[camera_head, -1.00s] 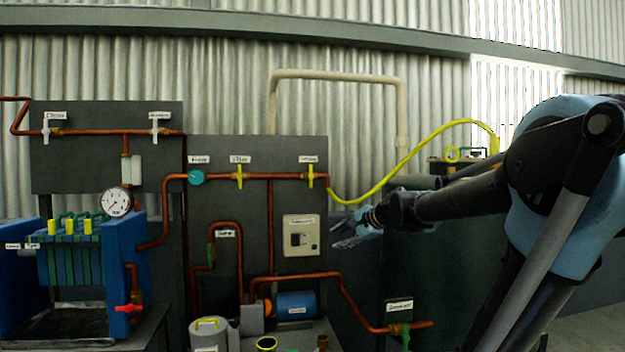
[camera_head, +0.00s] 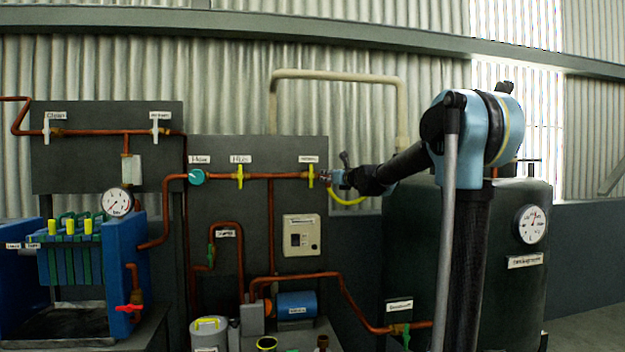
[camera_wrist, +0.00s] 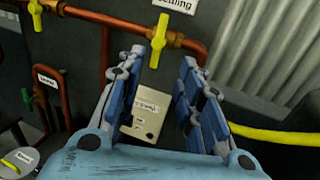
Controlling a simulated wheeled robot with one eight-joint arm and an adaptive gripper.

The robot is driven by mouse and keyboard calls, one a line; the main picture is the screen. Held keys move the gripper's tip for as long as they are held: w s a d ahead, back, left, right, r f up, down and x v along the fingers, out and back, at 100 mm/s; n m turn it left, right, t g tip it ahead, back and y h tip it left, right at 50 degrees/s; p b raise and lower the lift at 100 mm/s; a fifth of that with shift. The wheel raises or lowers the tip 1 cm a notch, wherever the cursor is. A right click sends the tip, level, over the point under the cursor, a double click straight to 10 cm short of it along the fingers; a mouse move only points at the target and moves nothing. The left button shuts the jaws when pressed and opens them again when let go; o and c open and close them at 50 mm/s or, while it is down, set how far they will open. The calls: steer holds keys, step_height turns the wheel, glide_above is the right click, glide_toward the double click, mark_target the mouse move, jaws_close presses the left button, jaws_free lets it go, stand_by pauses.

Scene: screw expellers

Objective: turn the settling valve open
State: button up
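The settling valve has a yellow lever (camera_head: 310,176) standing vertical, across the horizontal copper pipe, at the right end of the dark panel. The wrist view shows the lever (camera_wrist: 159,42) just below a label reading "Settling" (camera_wrist: 174,5). My gripper (camera_head: 326,177) is just right of the lever in the head view. In the wrist view my gripper (camera_wrist: 162,60) is open, with its blue-padded fingers apart and nothing held. The lever appears between and slightly beyond the fingertips, nearer the left one. I cannot tell whether a finger touches it.
A yellow hose (camera_head: 348,200) runs behind my gripper. A beige control box (camera_head: 301,235) is below. A dark tank (camera_head: 415,250) with a gauge stands right.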

mark_target(311, 176)
steer(key=x, duration=1.5)
steer(key=shift+w+a, duration=0.25)
steer(key=shift+c, duration=0.4)
jaws_close()
